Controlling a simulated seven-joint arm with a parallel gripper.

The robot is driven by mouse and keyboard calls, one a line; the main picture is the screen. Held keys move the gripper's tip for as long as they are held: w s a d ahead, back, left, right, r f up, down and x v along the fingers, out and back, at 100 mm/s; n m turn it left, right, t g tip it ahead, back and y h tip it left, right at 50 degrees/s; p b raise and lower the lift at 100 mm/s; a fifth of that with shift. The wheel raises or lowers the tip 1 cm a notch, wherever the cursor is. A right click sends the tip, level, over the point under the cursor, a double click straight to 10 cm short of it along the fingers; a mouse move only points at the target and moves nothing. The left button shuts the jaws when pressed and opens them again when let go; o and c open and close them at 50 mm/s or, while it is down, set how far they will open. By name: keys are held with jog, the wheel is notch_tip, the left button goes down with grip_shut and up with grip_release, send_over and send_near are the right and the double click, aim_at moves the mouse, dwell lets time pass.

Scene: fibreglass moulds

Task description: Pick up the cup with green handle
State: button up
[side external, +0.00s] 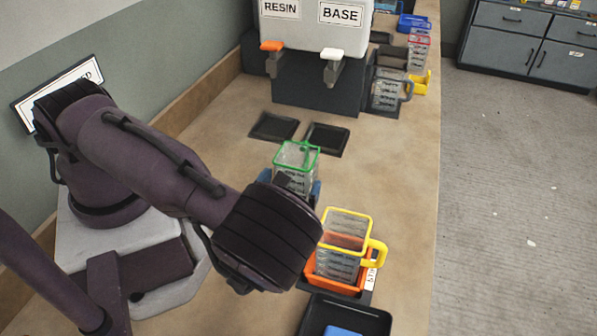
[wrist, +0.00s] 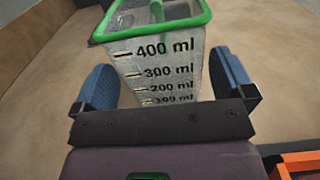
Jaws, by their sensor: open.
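The clear measuring cup with green rim (side external: 297,157) stands upright on the bench in the side view. In the wrist view the cup (wrist: 157,65) shows its green rim and black millilitre marks, with its top cut off by the frame. A green strip shows behind the clear wall, perhaps its handle. My gripper (wrist: 162,80) is open, with one blue finger pad on each side of the cup. A gap shows between the cup and each pad. In the side view my gripper (side external: 291,184) and wrist hide the cup's lower part.
A yellow-handled cup (side external: 345,232) stands in an orange holder (side external: 333,287) to the right of my wrist. A black tray (side external: 372,319) is in front. Two dark pads (side external: 327,139) and the resin dispenser (side external: 315,75) are behind. More cups (side external: 388,92) stand at back right.

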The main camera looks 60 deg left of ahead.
aim_at(302, 162)
jog(key=shift+x, duration=1.9)
jog(key=c, duration=0.9)
jog(key=shift+o, duration=0.2)
jog(key=shift+r, duration=0.1)
